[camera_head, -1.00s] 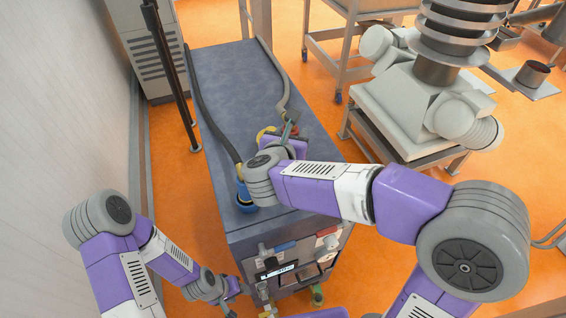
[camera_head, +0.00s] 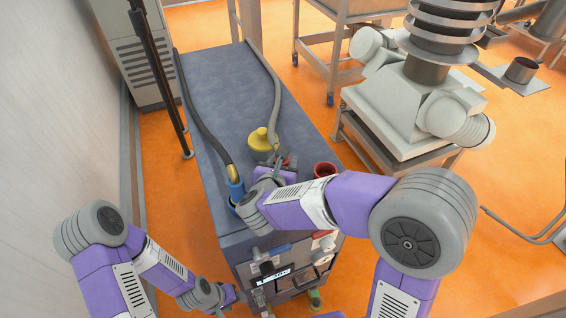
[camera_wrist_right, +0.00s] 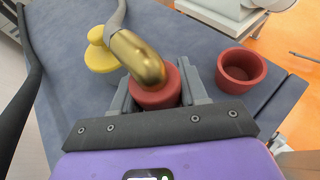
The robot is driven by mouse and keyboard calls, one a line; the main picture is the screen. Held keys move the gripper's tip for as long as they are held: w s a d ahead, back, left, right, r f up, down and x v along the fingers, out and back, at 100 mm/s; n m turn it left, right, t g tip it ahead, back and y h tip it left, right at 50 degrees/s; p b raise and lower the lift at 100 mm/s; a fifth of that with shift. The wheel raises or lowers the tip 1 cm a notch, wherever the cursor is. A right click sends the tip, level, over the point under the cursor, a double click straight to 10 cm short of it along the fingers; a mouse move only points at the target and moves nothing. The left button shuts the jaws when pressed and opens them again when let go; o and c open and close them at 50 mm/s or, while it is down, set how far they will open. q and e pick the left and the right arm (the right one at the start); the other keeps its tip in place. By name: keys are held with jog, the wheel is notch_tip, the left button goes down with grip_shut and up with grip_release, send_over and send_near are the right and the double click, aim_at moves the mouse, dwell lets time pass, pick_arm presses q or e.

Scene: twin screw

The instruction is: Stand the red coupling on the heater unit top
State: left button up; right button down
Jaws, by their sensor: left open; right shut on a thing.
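The red coupling (camera_wrist_right: 158,94) is between the fingers of my right gripper (camera_wrist_right: 157,92), with a brass elbow and grey hose joined to it. In the head view my right gripper (camera_head: 284,164) is over the front half of the heater unit top (camera_head: 228,88), and my arm partly hides the coupling. I cannot tell whether the coupling touches the top. A red cup (camera_wrist_right: 241,70) stands open side up to the right of the coupling; it also shows in the head view (camera_head: 325,169). My left gripper (camera_head: 228,302) is open and empty, low by the unit's front.
A yellow capped piece (camera_head: 262,139) stands on the top beyond my right gripper. A blue coupling (camera_head: 236,190) on a dark hose (camera_head: 196,115) is near the left edge. The back middle of the top is clear. A white machine (camera_head: 415,110) stands to the right.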

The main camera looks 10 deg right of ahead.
jog(key=shift+f, duration=0.15)
jog(key=c, duration=0.6)
grip_release()
jog(key=shift+r, duration=0.2)
jog(key=shift+s+a+r, duration=0.15)
jog(key=shift+s+a, duration=0.05)
jog(key=shift+s, duration=0.05)
jog(key=v, duration=1.1)
jog(key=shift+s, duration=0.2)
